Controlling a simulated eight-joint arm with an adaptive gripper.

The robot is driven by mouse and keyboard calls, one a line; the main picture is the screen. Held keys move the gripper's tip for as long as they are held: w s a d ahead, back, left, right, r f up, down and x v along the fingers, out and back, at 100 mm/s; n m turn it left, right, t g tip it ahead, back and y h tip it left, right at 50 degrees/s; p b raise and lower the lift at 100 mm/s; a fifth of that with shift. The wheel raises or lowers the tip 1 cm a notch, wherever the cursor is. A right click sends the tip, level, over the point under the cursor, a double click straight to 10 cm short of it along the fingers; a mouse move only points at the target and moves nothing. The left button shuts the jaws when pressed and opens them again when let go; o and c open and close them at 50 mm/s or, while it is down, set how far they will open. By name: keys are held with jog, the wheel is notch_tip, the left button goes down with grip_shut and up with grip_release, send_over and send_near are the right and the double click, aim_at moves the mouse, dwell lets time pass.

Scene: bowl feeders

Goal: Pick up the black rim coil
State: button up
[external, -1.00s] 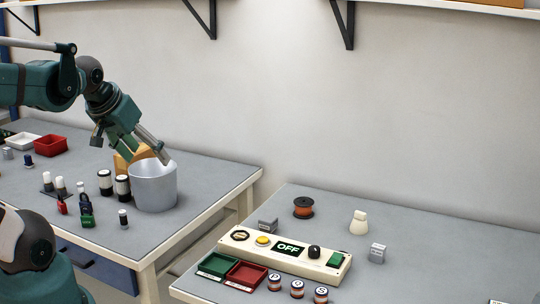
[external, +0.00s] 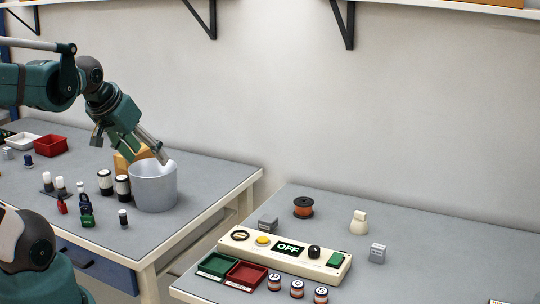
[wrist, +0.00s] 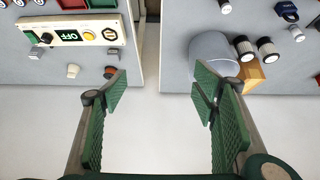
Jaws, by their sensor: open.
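A spool with dark rims and orange-brown winding (external: 303,208), which fits the black rim coil, stands upright on the right table behind the control panel. In the wrist view the coil (wrist: 110,72) is at the table edge, partly hidden by my left-hand finger. My gripper (external: 145,150) is open and empty, over the left table by the grey bucket, well away from the coil. In the wrist view my gripper's green-padded fingers (wrist: 160,85) are spread wide with nothing between them.
The grey bucket (external: 153,190) stands near my gripper, with white-and-black cylinders (external: 122,189) beside it. The control panel (external: 285,252) reads OFF. A cream weight-shaped piece (external: 359,223) and a grey block (external: 268,224) flank the coil. A gap separates the tables.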

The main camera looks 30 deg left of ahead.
jog(key=shift+w, duration=0.1)
jog(key=m+g+h+b, duration=0.2)
jog(key=m+h+b, duration=0.1)
jog(key=m+h, duration=0.65)
send_over(300, 201)
jog(key=s+a, duration=0.7)
notch_tip(300, 201, down, 15)
jog(key=w+d+f+m+h, duration=0.1)
jog(key=w+f, duration=0.1)
jog(key=f, duration=0.1)
jog(key=w+d+f+m+b, duration=0.1)
jog(key=w+f, duration=0.1)
jog(key=f, duration=0.2)
jog(key=w+d+f+m+h, duration=0.1)
jog(key=w+f+m, duration=0.1)
jog(key=f, duration=0.1)
jog(key=shift+d+f+h, duration=0.2)
jog(key=shift+d+h, duration=0.15)
jog(key=shift+d, duration=0.05)
jog(key=shift+w+d+f, duration=0.1)
jog(key=shift+d+f, duration=0.05)
jog(key=shift+f, duration=0.4)
jog(key=shift+b+x, duration=0.6)
jog(key=shift+x, duration=1.9)
